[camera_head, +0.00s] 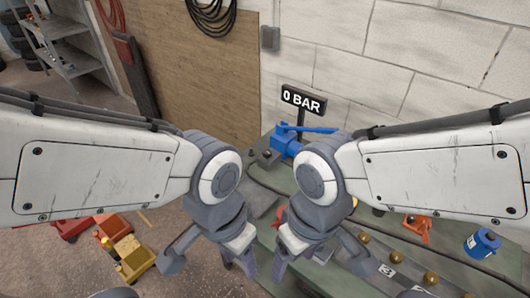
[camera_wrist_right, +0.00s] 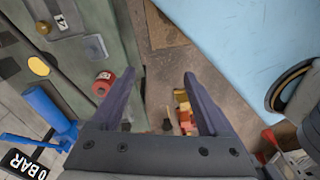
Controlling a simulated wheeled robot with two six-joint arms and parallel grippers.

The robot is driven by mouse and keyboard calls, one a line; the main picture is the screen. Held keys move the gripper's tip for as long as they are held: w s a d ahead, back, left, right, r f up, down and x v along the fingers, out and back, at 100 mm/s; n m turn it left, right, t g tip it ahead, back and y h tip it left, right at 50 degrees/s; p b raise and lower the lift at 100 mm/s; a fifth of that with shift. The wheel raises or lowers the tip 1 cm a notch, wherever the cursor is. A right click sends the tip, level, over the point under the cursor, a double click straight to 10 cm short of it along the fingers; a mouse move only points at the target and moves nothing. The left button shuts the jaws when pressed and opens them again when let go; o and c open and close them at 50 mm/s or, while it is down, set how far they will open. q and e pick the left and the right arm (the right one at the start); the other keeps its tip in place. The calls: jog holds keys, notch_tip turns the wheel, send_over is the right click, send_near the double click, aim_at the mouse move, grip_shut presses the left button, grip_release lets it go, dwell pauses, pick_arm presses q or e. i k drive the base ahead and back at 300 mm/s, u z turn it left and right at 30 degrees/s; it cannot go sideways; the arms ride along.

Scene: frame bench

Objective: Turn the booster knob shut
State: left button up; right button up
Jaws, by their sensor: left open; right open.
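A blue pump-like device (camera_head: 290,140) with a long blue handle stands at the back of the bench, beside a black sign (camera_head: 303,99) reading "0 BAR". Both also show at the left of the right wrist view, the device (camera_wrist_right: 45,112) above the sign (camera_wrist_right: 22,163). A red cylindrical part (camera_wrist_right: 103,82) is left of my right fingers in that view. I cannot tell which part is the booster knob. My left gripper (camera_head: 210,268) is open and empty left of the bench's near part. My right gripper (camera_head: 320,268) is open and empty over the bench.
The green bench (camera_head: 262,172) carries several brass knobs (camera_head: 431,278), an orange part (camera_head: 416,229) and a blue cylinder (camera_head: 482,242). Red and yellow toy-like vehicles (camera_head: 132,255) are on the floor at left. A block wall (camera_head: 420,60) stands behind.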

aim_at(267, 153)
jog(key=k, duration=1.2)
jog(key=u, duration=0.8)
jog(key=i, duration=0.7)
jog(key=u, duration=0.55)
jog(key=i, duration=0.65)
jog(key=z, duration=0.7)
jog(key=i, duration=0.85)
jog(key=z, duration=0.8)
